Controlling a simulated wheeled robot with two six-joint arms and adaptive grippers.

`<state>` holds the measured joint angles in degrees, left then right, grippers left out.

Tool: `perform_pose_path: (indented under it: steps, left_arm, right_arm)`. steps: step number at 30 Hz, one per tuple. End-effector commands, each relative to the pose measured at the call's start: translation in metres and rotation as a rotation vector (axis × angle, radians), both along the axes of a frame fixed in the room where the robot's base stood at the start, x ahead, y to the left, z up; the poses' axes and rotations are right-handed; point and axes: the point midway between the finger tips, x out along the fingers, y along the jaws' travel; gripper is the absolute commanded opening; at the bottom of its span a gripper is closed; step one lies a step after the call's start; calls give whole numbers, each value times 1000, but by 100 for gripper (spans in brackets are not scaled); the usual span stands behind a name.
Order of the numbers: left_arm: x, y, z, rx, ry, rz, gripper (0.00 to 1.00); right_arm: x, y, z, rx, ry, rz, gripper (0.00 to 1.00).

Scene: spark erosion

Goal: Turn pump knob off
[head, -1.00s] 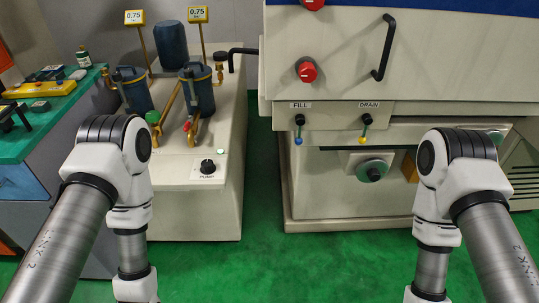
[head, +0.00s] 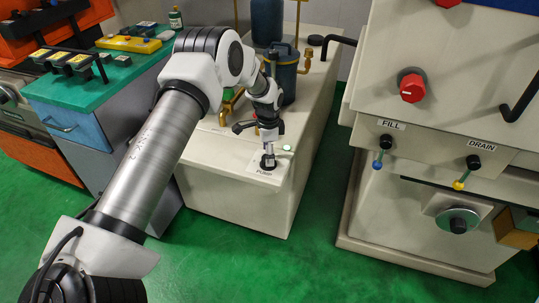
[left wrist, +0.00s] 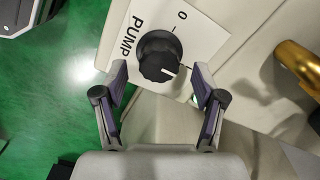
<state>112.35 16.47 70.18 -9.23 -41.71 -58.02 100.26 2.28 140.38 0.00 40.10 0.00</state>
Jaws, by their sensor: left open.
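The black pump knob (left wrist: 158,56) sits on a white plate (left wrist: 205,40) marked PUMP and 0 in the left wrist view. The white line on the knob does not point at the 0 mark. My left gripper (left wrist: 162,78) is open, with one fingertip on each side of the knob's near edge. I cannot tell if they touch it. In the head view, my left gripper (head: 268,150) points down just above the knob (head: 267,163), on top of the cream pump cabinet (head: 235,195). My right gripper is not in view.
Filter canisters (head: 284,75) and brass pipes stand behind my left arm. The machine with FILL (head: 377,165) and DRAIN (head: 458,185) levers stands to the right, across a green floor gap.

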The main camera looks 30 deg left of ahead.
Motion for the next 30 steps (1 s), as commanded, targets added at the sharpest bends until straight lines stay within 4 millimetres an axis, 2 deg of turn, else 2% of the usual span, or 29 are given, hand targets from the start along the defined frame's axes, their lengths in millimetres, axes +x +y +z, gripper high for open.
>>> perform_pose_path:
  steps: [4, 11, 14, 16, 17, 30]
  left_arm:
    - [0, 0, -16, 0, -1, 0, 70]
    - [0, -1, -18, 0, -1, 1, 70]
    - [0, -1, -18, 0, -1, 1, 38]
    - [0, -1, -18, 0, -1, 1, 14]
    - [0, -1, -18, 0, -1, 1, 10]
    - [0, -1, -18, 0, 0, 54, 10]
  right_arm:
    - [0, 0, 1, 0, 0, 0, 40]
    - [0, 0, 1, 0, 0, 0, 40]
    - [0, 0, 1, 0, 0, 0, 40]
    - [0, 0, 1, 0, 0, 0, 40]
    - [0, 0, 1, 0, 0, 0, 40]
    - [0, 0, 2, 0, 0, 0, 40]
